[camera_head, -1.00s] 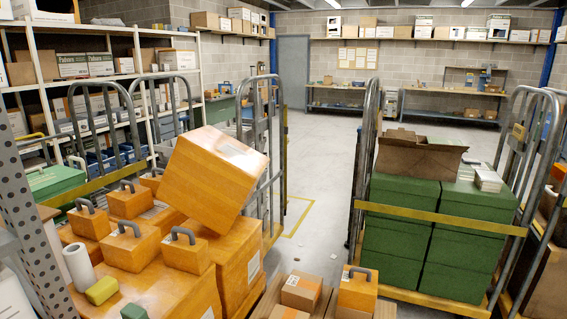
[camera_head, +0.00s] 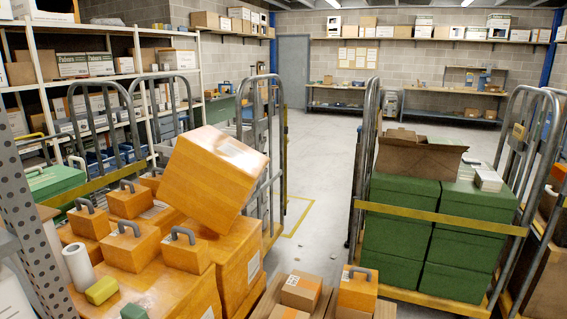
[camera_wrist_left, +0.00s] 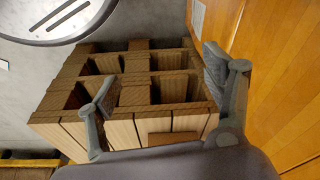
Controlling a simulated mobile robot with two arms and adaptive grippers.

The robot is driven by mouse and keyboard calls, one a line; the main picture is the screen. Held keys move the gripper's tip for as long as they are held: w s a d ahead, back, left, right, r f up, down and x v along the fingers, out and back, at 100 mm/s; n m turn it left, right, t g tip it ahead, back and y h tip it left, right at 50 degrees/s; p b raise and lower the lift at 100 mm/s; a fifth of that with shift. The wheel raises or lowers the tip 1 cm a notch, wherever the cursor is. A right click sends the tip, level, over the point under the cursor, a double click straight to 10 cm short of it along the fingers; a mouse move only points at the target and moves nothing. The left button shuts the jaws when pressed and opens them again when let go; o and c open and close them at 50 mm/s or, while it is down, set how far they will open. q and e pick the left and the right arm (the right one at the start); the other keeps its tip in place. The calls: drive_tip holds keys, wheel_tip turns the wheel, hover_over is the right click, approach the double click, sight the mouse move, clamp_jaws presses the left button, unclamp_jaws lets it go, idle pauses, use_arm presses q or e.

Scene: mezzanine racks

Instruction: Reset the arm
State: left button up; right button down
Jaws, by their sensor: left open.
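My left gripper (camera_wrist_left: 158,72) shows only in the left wrist view. Its two grey fingers are spread wide apart with nothing held between them. Beyond the fingers is a brown wooden block-like structure with square openings (camera_wrist_left: 150,122), which looks like a pallet. I cannot tell how far the fingertips are from it. An orange wooden surface (camera_wrist_left: 275,75) fills the right side of that view, close to the right finger. Neither gripper shows in the head view, and my right gripper is not seen.
Orange boxes with grey handles (camera_head: 130,242) crowd the front left, with a large tilted orange box (camera_head: 212,178) on top. Green boxes (camera_head: 405,228) fill a roll cage at right. Small cartons (camera_head: 300,292) stand at the front middle.

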use_arm(q)
drive_tip(key=s+a+f+g, duration=0.1)
drive_tip(key=s+a+f, duration=0.1)
drive_tip(key=s+f, duration=1.4)
drive_tip(key=shift+a, duration=0.4)
